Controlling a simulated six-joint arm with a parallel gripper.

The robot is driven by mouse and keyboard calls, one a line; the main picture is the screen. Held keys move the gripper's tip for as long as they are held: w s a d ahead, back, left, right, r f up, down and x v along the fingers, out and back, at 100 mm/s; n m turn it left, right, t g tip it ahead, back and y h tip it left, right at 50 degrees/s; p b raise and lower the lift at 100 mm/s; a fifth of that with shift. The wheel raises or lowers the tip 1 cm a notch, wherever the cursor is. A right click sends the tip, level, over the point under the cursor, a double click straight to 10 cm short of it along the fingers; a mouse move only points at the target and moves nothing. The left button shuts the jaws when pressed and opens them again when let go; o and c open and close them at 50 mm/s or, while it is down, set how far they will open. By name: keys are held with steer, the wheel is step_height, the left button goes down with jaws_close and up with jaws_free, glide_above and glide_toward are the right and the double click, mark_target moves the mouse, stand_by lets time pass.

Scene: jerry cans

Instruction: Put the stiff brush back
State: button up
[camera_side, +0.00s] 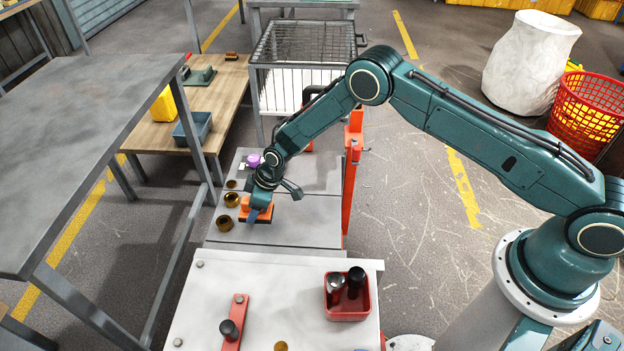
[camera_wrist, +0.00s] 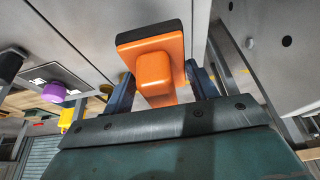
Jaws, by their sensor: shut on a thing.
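The stiff brush is an orange block with a dark strip along one edge. It shows in the side view (camera_side: 262,214) low over the grey bench top, and in the wrist view (camera_wrist: 154,70) between the fingers. My gripper (camera_side: 257,207) is shut on the brush's raised orange part; in the wrist view my gripper (camera_wrist: 158,75) has one finger on each side of it. I cannot tell whether the brush's underside touches the bench (camera_side: 307,215).
Several brass cups (camera_side: 225,223) stand left of the brush. A purple knob (camera_side: 253,160) is behind it. A red tray (camera_side: 347,312) with dark cylinders and a red bar (camera_side: 235,318) with a black knob are in front. An orange upright (camera_side: 351,170) edges the right side.

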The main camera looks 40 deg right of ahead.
mark_target(259, 227)
steer(key=shift+f, duration=0.8)
steer(key=shift+f, duration=1.9)
steer(key=shift+f, duration=0.1)
steer(key=o, duration=0.9)
steer(key=shift+o, duration=0.2)
steer(key=shift+s+d+r, duration=0.1)
steer(key=shift+d+r, duration=0.05)
steer(key=shift+r, duration=0.55)
steer(key=v, duration=1)
steer(key=shift+r, duration=0.35)
